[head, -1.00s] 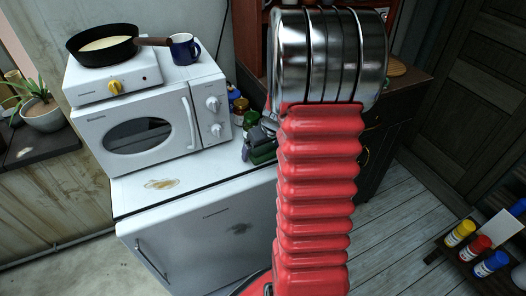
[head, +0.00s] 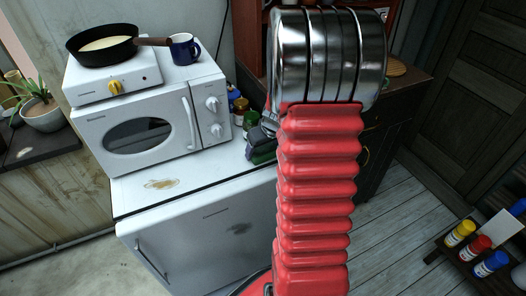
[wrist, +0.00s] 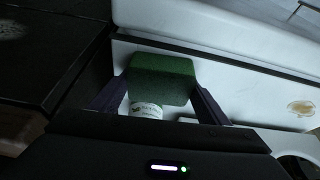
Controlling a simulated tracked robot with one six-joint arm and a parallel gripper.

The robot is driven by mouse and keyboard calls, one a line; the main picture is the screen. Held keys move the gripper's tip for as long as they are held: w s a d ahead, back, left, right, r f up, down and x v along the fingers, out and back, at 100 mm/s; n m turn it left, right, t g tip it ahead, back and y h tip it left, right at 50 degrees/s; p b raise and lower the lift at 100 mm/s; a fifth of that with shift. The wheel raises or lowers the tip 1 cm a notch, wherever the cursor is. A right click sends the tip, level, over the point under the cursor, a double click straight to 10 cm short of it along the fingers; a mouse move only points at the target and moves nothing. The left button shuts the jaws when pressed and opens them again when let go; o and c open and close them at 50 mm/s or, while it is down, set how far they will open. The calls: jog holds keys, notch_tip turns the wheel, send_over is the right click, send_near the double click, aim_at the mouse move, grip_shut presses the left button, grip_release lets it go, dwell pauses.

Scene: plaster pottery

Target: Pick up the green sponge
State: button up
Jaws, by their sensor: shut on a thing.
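The green sponge (wrist: 162,78) shows in the middle of the wrist view, a dark green block with a rough face. My gripper (wrist: 157,88) is shut on it, with one dark purple finger at each side. In the head view my gripper (head: 262,142) is at the right end of the white fridge top, just right of the microwave. It is small there and partly behind my red arm, so the sponge is hard to make out.
The white microwave (head: 150,128) stands on the fridge (head: 215,232), with a hot plate, a pan (head: 100,45) and a blue mug (head: 184,48) on top. Several jars (head: 240,108) stand close behind my gripper. A white labelled container (wrist: 146,110) shows below the sponge.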

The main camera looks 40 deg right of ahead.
jog(key=shift+c, duration=0.8)
notch_tip(320, 180, up, 10)
jog(key=shift+r, duration=0.1)
dwell(1.0)
